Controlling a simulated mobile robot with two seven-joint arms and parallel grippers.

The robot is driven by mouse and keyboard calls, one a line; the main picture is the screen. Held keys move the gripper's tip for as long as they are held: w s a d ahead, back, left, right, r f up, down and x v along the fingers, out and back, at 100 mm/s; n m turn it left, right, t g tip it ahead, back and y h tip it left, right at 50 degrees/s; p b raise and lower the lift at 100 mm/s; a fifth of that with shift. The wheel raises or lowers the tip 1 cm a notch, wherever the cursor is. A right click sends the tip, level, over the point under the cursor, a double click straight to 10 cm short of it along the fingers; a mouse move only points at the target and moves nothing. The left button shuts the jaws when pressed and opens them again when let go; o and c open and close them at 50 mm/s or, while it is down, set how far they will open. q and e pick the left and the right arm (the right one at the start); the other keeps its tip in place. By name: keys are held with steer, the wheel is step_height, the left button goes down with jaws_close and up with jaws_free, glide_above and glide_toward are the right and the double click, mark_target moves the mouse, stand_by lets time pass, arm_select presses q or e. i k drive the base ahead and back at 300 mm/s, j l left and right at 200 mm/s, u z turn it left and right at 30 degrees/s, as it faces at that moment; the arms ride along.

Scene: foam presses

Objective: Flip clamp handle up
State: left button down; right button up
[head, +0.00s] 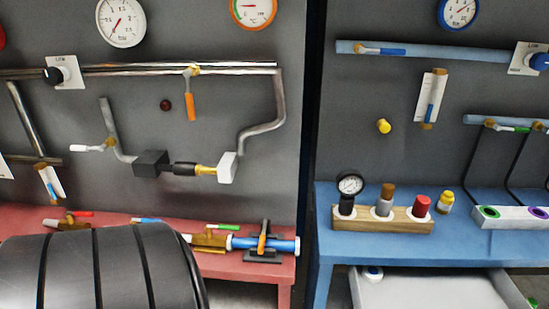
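On the red bench (285,271) a dark clamp (263,257) sits around a blue pipe (285,245). An orange handle (262,243) stands at its middle, with a thin dark upright part behind it. I cannot tell for certain how the handle is hinged. Neither of my grippers is in view. A large black ribbed rounded form fills the lower left and hides part of the bench; it may be my arm.
A grey panel with pipes, a pressure gauge (121,22) and a hanging orange-handled valve (190,105) rises behind the bench. A blue bench (333,247) at right carries a wooden block (350,224) with a gauge and bottles. A dark gap separates the benches.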

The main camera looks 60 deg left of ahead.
mark_target(263, 236)
steer(key=k+j, duration=0.15)
steer(key=j, duration=0.2)
steer(key=k+j, duration=0.2)
steer(key=j, duration=0.15)
steer(key=k+j+z, duration=0.1)
steer(key=j, duration=0.3)
steer(key=k+j, duration=0.25)
steer(key=j, duration=0.1)
